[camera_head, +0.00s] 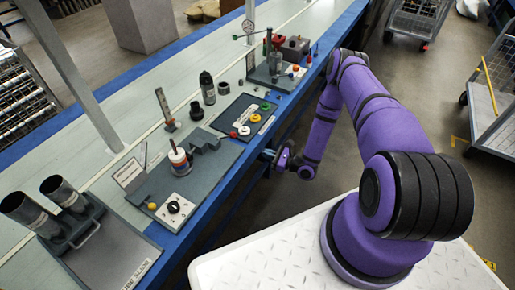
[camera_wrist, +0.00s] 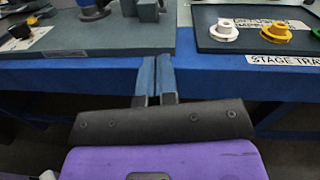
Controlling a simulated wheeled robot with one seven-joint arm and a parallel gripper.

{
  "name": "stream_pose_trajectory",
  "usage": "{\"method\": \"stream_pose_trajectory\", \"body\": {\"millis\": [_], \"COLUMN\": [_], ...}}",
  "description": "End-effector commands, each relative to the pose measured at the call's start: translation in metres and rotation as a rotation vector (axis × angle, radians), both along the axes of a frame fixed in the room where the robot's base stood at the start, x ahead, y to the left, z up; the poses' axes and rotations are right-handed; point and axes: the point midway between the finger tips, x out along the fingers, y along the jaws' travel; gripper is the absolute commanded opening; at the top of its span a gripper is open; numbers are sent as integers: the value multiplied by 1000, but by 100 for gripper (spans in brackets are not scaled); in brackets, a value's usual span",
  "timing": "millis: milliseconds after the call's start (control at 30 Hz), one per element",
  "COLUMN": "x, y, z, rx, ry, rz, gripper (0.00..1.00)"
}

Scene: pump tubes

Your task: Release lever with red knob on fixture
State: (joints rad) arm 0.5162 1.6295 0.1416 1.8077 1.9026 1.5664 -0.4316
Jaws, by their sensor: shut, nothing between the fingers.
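A grey fixture (camera_head: 262,77) stands toward the far end of the bench in the head view, with upright parts and small red and green pieces on it. A thin upright piece with a reddish tip (camera_head: 269,33) rises from it; it is too small to tell surely whether this is the lever. My gripper (camera_head: 268,155) is low beside the bench's blue front edge, well nearer than that fixture. In the wrist view my gripper (camera_wrist: 155,78) has its two blue-grey fingers together and empty, against the blue edge. The wrist view does not show the lever with a red knob.
A dark stage tray (camera_head: 240,117) holds yellow, green, white and red parts; it also shows in the wrist view (camera_wrist: 220,44). Black cylinders (camera_head: 62,193) stand near left. Carts stand right.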

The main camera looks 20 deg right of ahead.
Motion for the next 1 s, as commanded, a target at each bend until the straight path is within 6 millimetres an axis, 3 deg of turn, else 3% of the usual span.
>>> {"method": "stream_pose_trajectory", "body": {"millis": [500, 700, 1000], "x": [68, 79, 84], "y": [63, 74, 80], "z": [5, 25, 33], "rx": [0, 0, 1], "ry": [-3, -2, -1], "rz": [3, 2, 1], "gripper": [0, 0, 0]}}
